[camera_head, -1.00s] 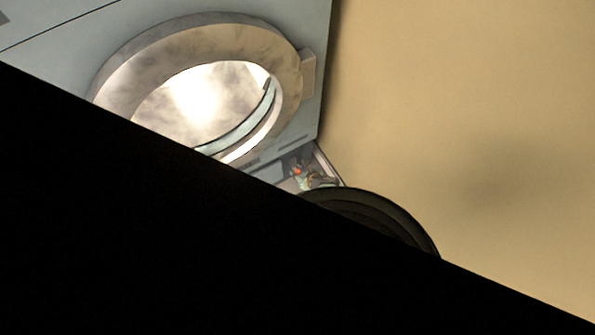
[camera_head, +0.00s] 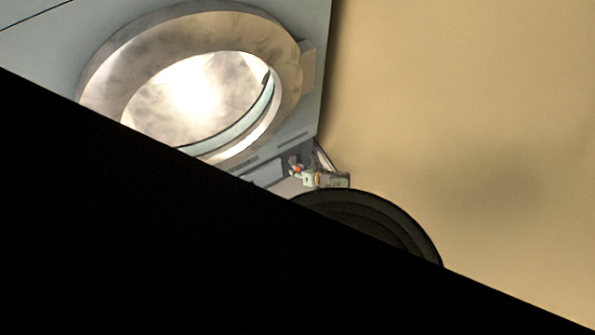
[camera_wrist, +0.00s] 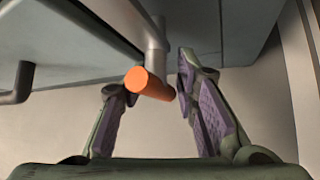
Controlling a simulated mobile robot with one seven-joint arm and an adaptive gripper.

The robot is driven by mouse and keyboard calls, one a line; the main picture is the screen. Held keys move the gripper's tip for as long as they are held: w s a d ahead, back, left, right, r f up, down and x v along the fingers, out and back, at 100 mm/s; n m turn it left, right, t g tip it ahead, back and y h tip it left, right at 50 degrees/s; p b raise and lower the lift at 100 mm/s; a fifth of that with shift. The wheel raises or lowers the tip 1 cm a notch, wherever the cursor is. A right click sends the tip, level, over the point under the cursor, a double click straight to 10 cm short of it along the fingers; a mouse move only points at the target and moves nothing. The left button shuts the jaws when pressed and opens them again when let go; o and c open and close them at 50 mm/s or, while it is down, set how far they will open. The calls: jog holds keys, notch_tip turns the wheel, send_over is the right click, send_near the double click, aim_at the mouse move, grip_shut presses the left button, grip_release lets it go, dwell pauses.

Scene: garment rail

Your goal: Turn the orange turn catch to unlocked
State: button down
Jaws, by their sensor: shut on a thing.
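The orange turn catch (camera_wrist: 150,84) is a short orange bar on a grey stem, in the middle of the wrist view, lying slightly tilted with its right end lower. In the head view it is a tiny orange spot (camera_head: 297,168) below the round door. My gripper (camera_wrist: 152,80) has its green and purple fingers on either side of the bar and is shut on it. In the head view my gripper (camera_head: 325,179) is small and partly hidden behind a black shape. Exact finger contact is hard to see.
A grey-blue appliance front (camera_head: 318,20) with a round pale door ring (camera_head: 105,80) fills the upper left of the head view. A dark hook-like part (camera_wrist: 18,85) hangs at left in the wrist view. A plain tan surface (camera_head: 460,120) is clear at right. Black covers the lower left.

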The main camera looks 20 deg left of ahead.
jog(key=c, duration=1.4)
grip_release()
jog(key=shift+w+d+r, duration=0.1)
jog(key=shift+w+r, duration=0.2)
jog(key=shift+w, duration=0.25)
jog(key=shift+o, duration=0.4)
jog(key=shift+s, duration=0.1)
jog(key=shift+s+f, duration=0.15)
jog(key=shift+s, duration=0.1)
jog(key=shift+s+d+r, duration=0.1)
jog(key=shift+d+r, duration=0.1)
jog(key=shift+d, duration=0.1)
jog(key=v, duration=1.1)
jog(key=shift+r, duration=0.1)
